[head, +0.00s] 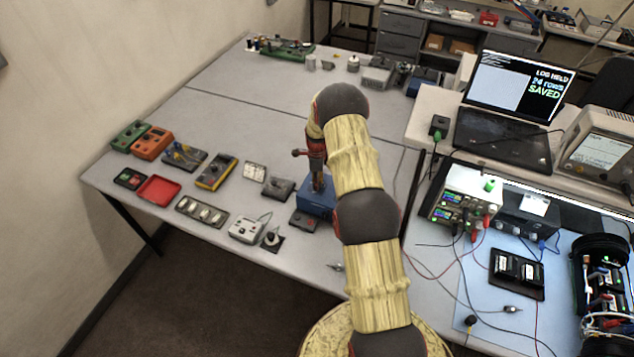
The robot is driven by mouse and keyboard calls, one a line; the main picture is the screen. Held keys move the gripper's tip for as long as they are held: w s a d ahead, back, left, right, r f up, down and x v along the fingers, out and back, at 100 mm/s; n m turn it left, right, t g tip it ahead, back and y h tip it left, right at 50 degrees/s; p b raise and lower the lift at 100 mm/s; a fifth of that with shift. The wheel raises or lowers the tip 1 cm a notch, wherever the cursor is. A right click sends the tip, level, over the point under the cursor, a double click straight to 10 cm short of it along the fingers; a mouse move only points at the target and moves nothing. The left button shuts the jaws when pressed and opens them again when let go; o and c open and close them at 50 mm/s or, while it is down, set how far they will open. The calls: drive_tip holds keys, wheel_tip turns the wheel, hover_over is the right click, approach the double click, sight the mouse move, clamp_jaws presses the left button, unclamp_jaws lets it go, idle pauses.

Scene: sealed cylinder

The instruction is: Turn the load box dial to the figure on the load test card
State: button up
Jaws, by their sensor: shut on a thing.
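My gripper (318,183) is low over a blue box (313,208) near the right part of the long grey table. The box looks like the load box, but its face is mostly hidden by my arm and gripper. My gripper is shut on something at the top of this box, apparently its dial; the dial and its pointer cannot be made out. A small white card (255,172) lies to the left on the table. It may be the load test card, but its figure is too small to read.
Several meters and small boxes, including an orange-edged meter (216,171), lie left of my gripper. A red tray (158,188) is at the far left. An open laptop (510,105) and a power supply (466,200) stand right of my arm.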

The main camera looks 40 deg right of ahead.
drive_tip(key=shift+w+b, duration=0.1)
drive_tip(key=shift+b, duration=0.35)
clamp_jaws()
drive_tip(key=shift+f+n+b, duration=0.15)
drive_tip(key=shift+n+b, duration=0.95)
drive_tip(key=shift+b, duration=0.15)
drive_tip(key=n+b, duration=0.3)
drive_tip(key=b, duration=0.1)
drive_tip(key=shift+n, duration=0.3)
drive_tip(key=n+b, duration=0.3)
drive_tip(key=shift+n, duration=0.3)
drive_tip(key=n+b, duration=0.2)
drive_tip(key=n, duration=0.1)
drive_tip(key=shift+n, duration=0.3)
drive_tip(key=n+b, duration=0.2)
drive_tip(key=n, duration=0.3)
drive_tip(key=shift+r+b, duration=0.2)
drive_tip(key=shift+b, duration=0.15)
drive_tip(key=n+b, duration=0.1)
drive_tip(key=n, duration=0.4)
drive_tip(key=shift+n, duration=0.4)
drive_tip(key=shift+r, duration=0.1)
